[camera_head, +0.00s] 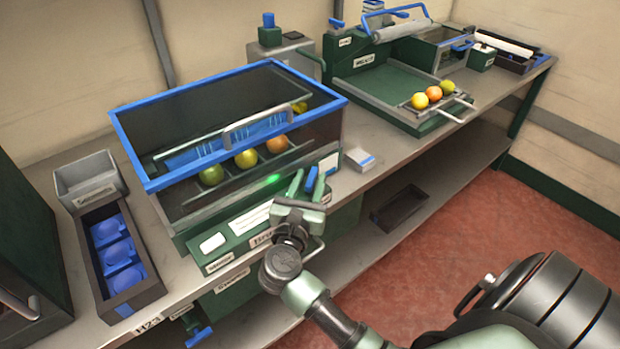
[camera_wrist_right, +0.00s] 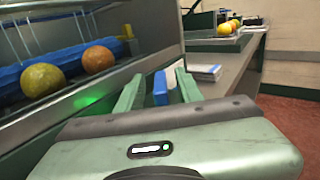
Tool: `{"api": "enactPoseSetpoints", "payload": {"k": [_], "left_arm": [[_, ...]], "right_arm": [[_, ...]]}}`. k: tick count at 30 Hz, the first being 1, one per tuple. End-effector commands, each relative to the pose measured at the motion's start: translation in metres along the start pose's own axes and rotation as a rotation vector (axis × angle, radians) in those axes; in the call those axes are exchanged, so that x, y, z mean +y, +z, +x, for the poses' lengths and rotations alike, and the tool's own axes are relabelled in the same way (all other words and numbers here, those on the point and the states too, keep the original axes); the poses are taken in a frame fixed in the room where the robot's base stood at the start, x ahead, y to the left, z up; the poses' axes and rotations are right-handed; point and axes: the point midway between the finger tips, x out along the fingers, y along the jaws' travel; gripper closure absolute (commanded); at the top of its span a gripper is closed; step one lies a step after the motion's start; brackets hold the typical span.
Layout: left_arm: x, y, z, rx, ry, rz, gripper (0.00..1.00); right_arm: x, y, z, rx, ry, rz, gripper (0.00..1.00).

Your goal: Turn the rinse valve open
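The rinse machine (camera_head: 237,133) is a green and grey box with a clear, blue-framed hood. A small upright blue lever (camera_head: 310,179), which looks like the rinse valve handle, stands at its front right corner. My right gripper (camera_head: 307,184) is at this lever with its green fingers apart. In the right wrist view the blue lever (camera_wrist_right: 160,88) stands between the two open fingers (camera_wrist_right: 158,90), with a narrow gap showing on each side. The lever's base is hidden behind the gripper. My left gripper is not in view.
Several fruits, including an orange one (camera_head: 277,144), sit inside the machine. A green light (camera_head: 273,178) glows beside the gripper. A white card stack (camera_head: 359,160) lies just right. A dark tray with blue cups (camera_head: 77,226) is at left. A blue T-handle (camera_head: 199,336) sticks out below.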

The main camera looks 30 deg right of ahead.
Motion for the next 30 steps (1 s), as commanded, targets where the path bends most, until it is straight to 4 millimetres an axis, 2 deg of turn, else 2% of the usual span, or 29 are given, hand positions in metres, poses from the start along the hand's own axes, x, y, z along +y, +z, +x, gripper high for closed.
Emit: {"api": "enactPoseSetpoints", "payload": {"k": [8,9,12,23,30], "left_arm": [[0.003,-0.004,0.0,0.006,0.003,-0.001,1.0],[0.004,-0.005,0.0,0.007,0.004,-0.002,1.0],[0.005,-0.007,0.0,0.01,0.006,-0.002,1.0],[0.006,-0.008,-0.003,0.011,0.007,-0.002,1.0],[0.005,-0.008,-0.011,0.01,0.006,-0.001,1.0]], "right_arm": [[0.0,0.0,0.002,0.0,0.001,0.0,0.64],[0.0,0.0,0.002,0.0,0.001,0.0,0.75],[0.0,0.0,0.002,0.0,0.001,0.0,1.0],[-0.001,0.0,0.002,0.0,0.028,-0.002,1.0],[-0.004,0.001,0.002,0.0,0.149,-0.005,1.0]]}}
